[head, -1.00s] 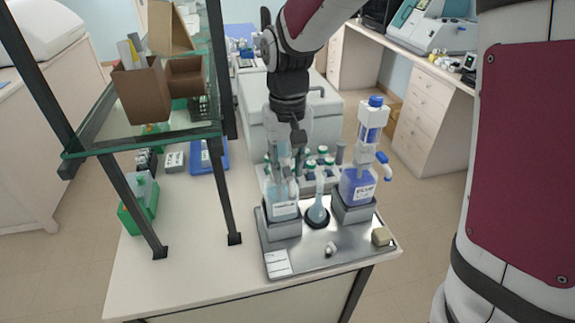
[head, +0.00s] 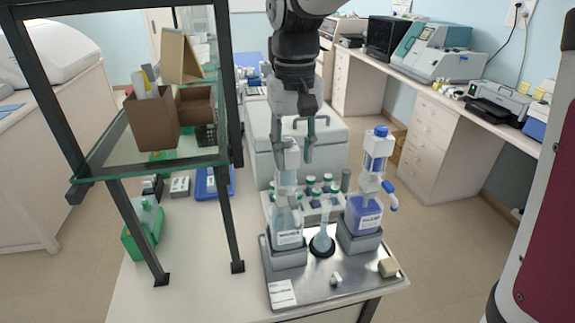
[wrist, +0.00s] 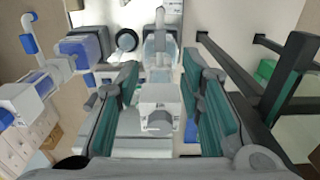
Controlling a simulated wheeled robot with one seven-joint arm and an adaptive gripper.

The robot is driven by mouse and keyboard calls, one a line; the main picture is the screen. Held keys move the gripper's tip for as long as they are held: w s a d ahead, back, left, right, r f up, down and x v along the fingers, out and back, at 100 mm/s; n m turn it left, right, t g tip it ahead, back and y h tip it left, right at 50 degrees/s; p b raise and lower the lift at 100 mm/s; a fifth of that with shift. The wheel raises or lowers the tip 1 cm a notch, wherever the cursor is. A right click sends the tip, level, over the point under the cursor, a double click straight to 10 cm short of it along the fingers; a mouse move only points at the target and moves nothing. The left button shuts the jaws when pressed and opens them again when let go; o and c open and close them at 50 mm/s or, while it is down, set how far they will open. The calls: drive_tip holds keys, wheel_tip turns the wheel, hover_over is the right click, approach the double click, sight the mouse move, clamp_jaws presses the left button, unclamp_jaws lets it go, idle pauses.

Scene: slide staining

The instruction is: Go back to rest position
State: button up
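My gripper (head: 297,141) hangs fingers-down above the left bottle on the metal tray. In the wrist view, the two teal finger pads of my gripper (wrist: 161,112) stand apart, with nothing clamped between them. A clear dispenser bottle with pale liquid (head: 288,222) stands in the left grey holder. Its white top (wrist: 160,102) shows in the gap between the fingers, below them. A blue-liquid dispenser bottle (head: 364,215) stands upright in the right holder. A small flask (head: 322,241) stands between them.
The metal tray (head: 310,287) also carries a white card and small blocks. Several green-capped bottles (head: 312,185) stand in a rack behind. A glass-shelved frame (head: 225,215) rises close on the left. A counter with instruments (head: 435,65) runs along the right.

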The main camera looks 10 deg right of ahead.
drive_tip(key=shift+r, duration=0.6)
drive_tip(key=s+d+t, duration=0.2)
drive_tip(key=s+d, duration=0.1)
drive_tip(key=s, duration=0.6)
drive_tip(key=s+d+t+b, duration=0.1)
drive_tip(key=s+d+t, duration=0.2)
drive_tip(key=s, duration=0.5)
drive_tip(key=shift+s+d+t, duration=0.3)
drive_tip(key=shift+s+d, duration=0.05)
drive_tip(key=shift+d, duration=0.05)
